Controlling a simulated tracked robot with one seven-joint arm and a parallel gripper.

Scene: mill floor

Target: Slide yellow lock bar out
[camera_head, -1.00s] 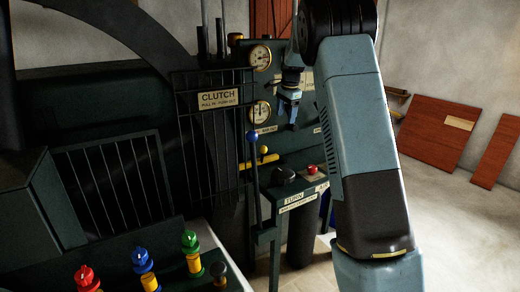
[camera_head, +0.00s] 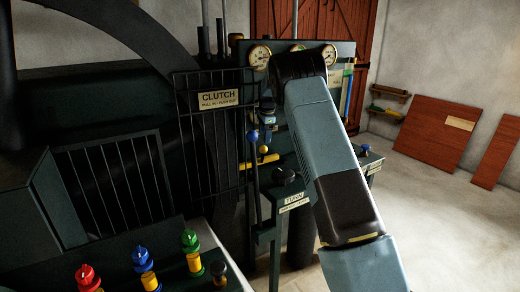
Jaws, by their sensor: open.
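My gripper (camera_head: 267,136) hangs pointing down a little above the yellow knob and bar, just right of the blue-knobbed lever (camera_head: 252,136). It is open, small in view, and apparently empty. I cannot tell whether it touches anything. My arm's links cover part of the panel to the right of the bar.
The upright clutch guard (camera_head: 215,130) stands close on the left. A black knob (camera_head: 284,175) and TURN label (camera_head: 294,199) are on the ledge below right. Gauges (camera_head: 259,55) line the panel above. Red, blue and green knobs (camera_head: 190,240) stand in front. Floor at right is clear.

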